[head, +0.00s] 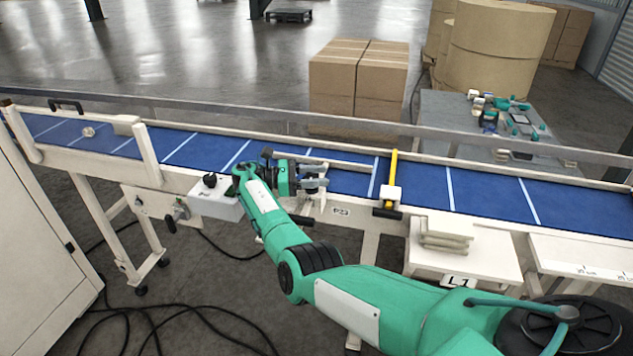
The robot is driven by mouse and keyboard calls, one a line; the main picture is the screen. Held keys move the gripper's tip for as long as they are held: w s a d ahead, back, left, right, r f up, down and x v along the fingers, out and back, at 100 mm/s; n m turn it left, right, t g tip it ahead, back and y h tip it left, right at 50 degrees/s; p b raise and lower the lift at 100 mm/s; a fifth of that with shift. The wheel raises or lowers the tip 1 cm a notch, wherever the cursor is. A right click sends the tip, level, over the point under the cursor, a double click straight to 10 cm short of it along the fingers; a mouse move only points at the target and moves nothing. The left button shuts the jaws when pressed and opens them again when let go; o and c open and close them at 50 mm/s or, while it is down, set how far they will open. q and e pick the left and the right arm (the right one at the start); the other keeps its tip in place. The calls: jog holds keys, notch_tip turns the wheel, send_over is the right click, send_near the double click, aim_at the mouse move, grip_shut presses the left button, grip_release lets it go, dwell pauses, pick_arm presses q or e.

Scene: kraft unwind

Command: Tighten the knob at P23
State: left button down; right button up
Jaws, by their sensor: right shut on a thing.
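The P23 label (340,212) is on the cream front rail of the conveyor, near the middle of the head view. My right gripper (315,178) is just above and left of this label, at the near edge of the blue belt. It points to the right and its grey fingers are shut on a small dark part, which I take to be the P23 knob. The fingers mostly hide it, so I cannot tell how far it is turned. My left gripper is not in view.
The blue conveyor belt (420,188) crosses the view. A yellow-handled block (391,190) stands right of my gripper; a white box with a black knob (210,181) is left. Stacked plates (446,234) lie on the L1 shelf. Cartons (357,80) stand behind the belt.

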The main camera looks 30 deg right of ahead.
jog(key=shift+r+m+g+y+b, duration=0.3)
jog(key=shift+m+g+b, duration=0.05)
jog(key=shift+m+g, duration=0.05)
jog(key=shift+d+r, duration=0.1)
jog(key=shift+r, duration=0.05)
jog(key=o, duration=0.8)
jog(key=shift+o, duration=0.9)
jog(key=shift+f, duration=0.2)
